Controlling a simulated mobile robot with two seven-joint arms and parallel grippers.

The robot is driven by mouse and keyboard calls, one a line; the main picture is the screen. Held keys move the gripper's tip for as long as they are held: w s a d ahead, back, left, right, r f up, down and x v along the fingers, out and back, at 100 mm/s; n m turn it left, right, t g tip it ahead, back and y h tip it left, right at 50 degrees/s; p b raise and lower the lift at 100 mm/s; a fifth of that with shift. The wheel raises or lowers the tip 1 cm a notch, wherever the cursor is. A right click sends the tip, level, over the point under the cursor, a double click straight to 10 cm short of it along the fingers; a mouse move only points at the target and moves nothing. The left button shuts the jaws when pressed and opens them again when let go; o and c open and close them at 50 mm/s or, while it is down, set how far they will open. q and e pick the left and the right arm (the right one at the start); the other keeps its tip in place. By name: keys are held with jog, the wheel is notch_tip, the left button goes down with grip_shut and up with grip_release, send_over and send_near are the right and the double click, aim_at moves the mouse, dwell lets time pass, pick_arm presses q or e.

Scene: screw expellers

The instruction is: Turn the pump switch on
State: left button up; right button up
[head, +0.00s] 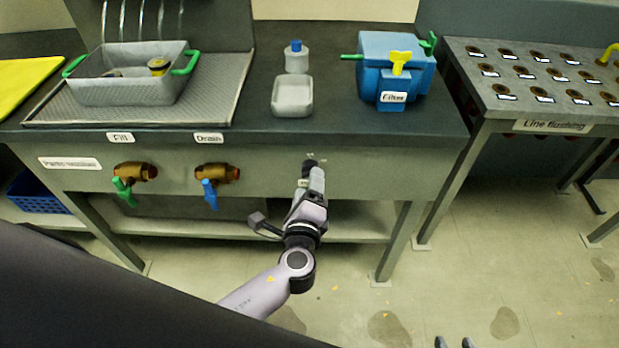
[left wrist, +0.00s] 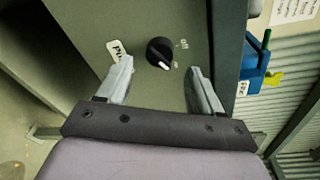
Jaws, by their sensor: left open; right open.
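The pump switch is a round black knob (left wrist: 160,52) on the grey front panel, with a white pointer mark at its lower edge in the left wrist view. The pointer is toward the lower label's side. In the head view the knob (head: 309,162) shows just beyond my left gripper (head: 314,180). In the left wrist view my left gripper (left wrist: 160,85) is open, its fingers on either side of the knob and apart from it. My right gripper (head: 455,343) shows only its separated fingertips at the bottom edge.
A green-handled Fill valve (head: 125,185) and a blue-handled Drain valve (head: 210,188) are left of the knob.

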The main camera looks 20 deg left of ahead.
pick_arm(q)
jog(key=v, duration=0.3)
jog(key=shift+s, duration=0.2)
dwell(0.4)
